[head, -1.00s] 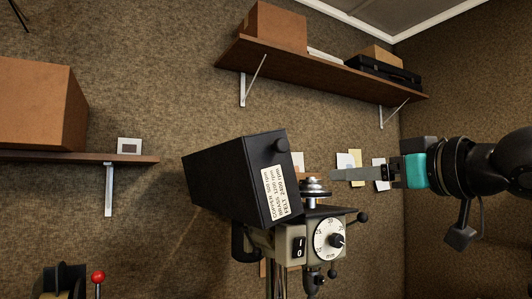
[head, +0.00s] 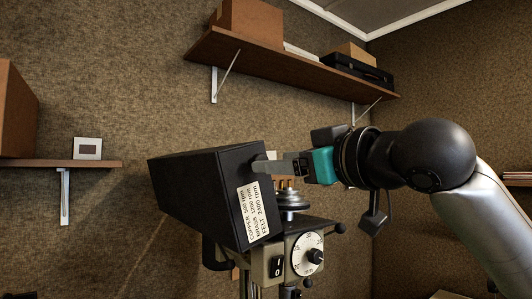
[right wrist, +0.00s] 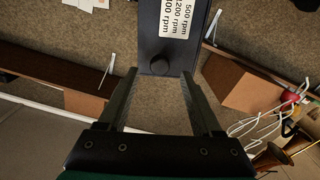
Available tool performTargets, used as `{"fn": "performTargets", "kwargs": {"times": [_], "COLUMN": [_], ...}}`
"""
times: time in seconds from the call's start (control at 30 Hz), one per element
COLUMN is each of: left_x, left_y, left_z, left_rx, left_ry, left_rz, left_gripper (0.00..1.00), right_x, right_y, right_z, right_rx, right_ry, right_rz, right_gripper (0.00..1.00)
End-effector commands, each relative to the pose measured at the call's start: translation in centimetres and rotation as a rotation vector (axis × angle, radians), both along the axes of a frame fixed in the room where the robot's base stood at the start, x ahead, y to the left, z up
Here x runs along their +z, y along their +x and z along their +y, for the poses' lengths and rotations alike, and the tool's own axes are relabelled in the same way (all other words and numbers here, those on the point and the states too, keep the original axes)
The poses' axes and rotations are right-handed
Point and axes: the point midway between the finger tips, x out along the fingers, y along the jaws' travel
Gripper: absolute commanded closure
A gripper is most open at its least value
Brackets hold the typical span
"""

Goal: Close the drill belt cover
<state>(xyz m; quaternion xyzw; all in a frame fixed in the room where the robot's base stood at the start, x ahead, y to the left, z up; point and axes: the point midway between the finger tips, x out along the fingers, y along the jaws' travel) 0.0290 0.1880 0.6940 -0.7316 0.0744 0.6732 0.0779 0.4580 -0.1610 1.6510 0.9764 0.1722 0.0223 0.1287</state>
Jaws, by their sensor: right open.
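The black belt cover (head: 195,190) stands tilted up on the drill head (head: 265,262), with the stepped pulley (head: 291,200) exposed beside it. A white speed label (head: 251,212) is on its end face. In the right wrist view the round knob (right wrist: 160,67) lies between the tips of the open fingers (right wrist: 158,76). I cannot tell whether the fingers touch it. My left gripper is not in view.
A wall shelf (head: 290,67) with boxes and a black case runs above the drill. A lower shelf (head: 100,163) with a cardboard box (head: 15,110) is at left. Brass horns (right wrist: 272,158) and white cable show at the right in the wrist view.

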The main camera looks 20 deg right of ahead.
Motion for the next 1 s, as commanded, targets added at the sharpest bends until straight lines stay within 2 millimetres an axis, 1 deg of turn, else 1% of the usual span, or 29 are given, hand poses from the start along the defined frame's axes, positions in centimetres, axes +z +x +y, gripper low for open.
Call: {"fn": "performTargets", "kwargs": {"times": [0.03,0.1,0.27,0.4,0.63,1.0], "left_x": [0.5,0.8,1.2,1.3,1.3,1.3], "left_y": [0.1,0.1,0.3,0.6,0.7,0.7], "left_z": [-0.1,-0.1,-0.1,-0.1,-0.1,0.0], "left_rx": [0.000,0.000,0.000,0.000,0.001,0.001], "left_ry": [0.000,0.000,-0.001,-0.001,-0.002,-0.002], "left_rz": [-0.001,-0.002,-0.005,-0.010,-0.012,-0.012], "left_gripper": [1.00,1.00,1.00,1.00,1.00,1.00], "right_x": [0.2,0.2,0.1,0.0,0.0,0.0], "right_y": [1.0,1.9,3.5,3.9,4.0,3.9], "right_z": [0.4,0.7,1.2,1.4,1.4,1.4], "right_rx": [0.001,0.001,-0.001,0.000,-0.001,-0.001], "right_ry": [0.002,0.001,0.001,0.000,0.000,0.000], "right_rz": [0.003,0.001,0.000,0.000,0.000,0.000], "right_gripper": [0.34,0.34,0.34,0.34,0.34,0.75]}}
